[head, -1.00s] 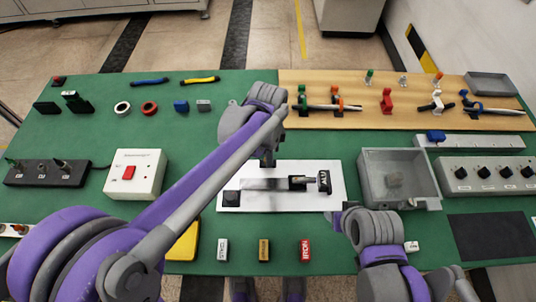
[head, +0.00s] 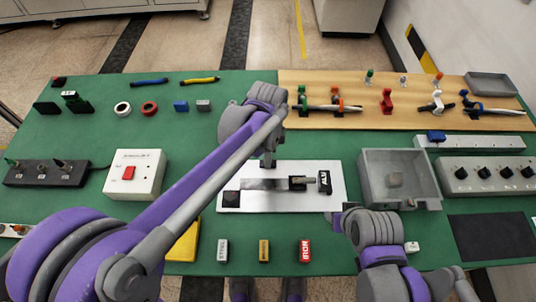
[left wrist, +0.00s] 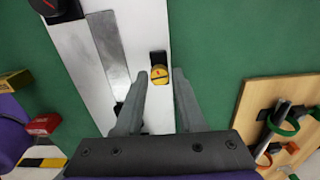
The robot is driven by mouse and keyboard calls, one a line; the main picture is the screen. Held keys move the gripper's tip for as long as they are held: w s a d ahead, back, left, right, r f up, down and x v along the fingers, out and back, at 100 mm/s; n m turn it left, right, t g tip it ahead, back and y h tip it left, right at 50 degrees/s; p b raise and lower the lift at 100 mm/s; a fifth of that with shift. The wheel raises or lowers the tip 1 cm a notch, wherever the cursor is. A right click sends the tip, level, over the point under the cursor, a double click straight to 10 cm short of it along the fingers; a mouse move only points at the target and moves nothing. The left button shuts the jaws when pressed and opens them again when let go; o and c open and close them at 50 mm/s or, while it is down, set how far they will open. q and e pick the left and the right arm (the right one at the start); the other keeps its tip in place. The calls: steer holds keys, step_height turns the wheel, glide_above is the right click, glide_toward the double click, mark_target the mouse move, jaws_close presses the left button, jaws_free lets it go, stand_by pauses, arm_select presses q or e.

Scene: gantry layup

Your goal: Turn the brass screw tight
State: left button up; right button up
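The brass screw (left wrist: 159,75) shows in the left wrist view as a round yellow head with a red mark, by a black block on the white plate (left wrist: 75,43). My left gripper (left wrist: 160,73) is open, its fingertips on either side of the screw head with a gap to each; I cannot tell the height between them. In the head view my left gripper (head: 268,162) is over the plate's far edge (head: 310,167) and hides the screw. My right gripper (head: 338,221) is near the plate's near right corner; its fingers are unclear.
The plate also carries a metal strip (head: 262,184) and a black handle (head: 324,182) at its right. A grey bin (head: 372,203) stands to the right. A white switch box (head: 135,174) stands to the left. Small labelled blocks, including a red one (head: 304,250), lie in front.

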arm_select(q)
steer(key=shift+o, duration=1.3)
arm_select(e)
steer(key=shift+w+r+p, duration=0.1)
steer(key=shift+r+p, duration=0.4)
steer(key=shift+r, duration=0.05)
arm_select(q)
step_height(320, 180, up, 11)
steer(key=shift+f, duration=0.15)
